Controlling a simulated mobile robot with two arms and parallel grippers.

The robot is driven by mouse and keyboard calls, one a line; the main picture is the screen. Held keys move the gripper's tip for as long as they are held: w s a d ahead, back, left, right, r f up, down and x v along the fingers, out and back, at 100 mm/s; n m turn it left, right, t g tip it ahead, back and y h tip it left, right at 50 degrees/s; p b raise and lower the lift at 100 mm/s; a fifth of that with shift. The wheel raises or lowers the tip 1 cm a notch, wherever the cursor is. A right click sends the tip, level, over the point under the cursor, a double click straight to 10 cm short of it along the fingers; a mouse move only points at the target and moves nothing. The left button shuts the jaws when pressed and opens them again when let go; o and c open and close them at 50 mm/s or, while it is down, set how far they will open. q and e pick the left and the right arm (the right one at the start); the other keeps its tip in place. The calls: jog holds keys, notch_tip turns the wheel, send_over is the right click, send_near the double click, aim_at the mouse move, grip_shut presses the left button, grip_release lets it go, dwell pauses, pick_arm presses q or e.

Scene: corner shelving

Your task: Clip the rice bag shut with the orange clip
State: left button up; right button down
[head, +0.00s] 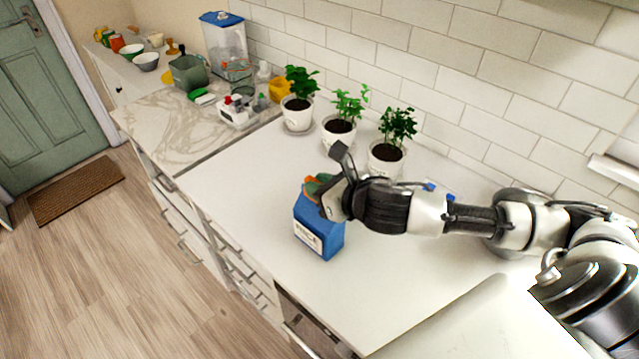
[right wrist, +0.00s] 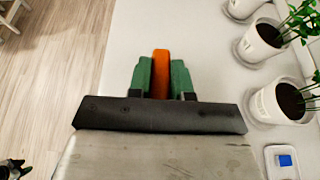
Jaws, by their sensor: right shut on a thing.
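The blue rice bag (head: 312,222) stands upright on the white counter in the head view, with a white label on its front. My right gripper (head: 318,186) is at the top of the bag, and its arm comes in from the right. In the right wrist view its green fingertips (right wrist: 161,78) are shut on the orange clip (right wrist: 161,70). In the head view the clip is small and partly hidden by the gripper; I cannot tell whether it grips the bag's top. The bag does not show clearly in the right wrist view.
Three potted plants (head: 339,132) stand along the tiled wall behind the bag. A clear blue-lidded container (head: 224,45), a green bin (head: 188,74) and small items are at the far left. The counter in front and to the right of the bag is clear.

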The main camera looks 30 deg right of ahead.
jog(key=shift+f, duration=0.4)
jog(key=c, duration=1)
grip_release()
jog(key=shift+o, duration=0.2)
jog(key=shift+s+d+r+b, duration=0.2)
jog(key=shift+s+b, duration=0.15)
jog(key=shift+s, duration=0.15)
jog(key=v, duration=0.9)
jog(key=shift+s+r, duration=0.2)
jog(key=shift+s, duration=0.15)
jog(key=shift+f, duration=0.1)
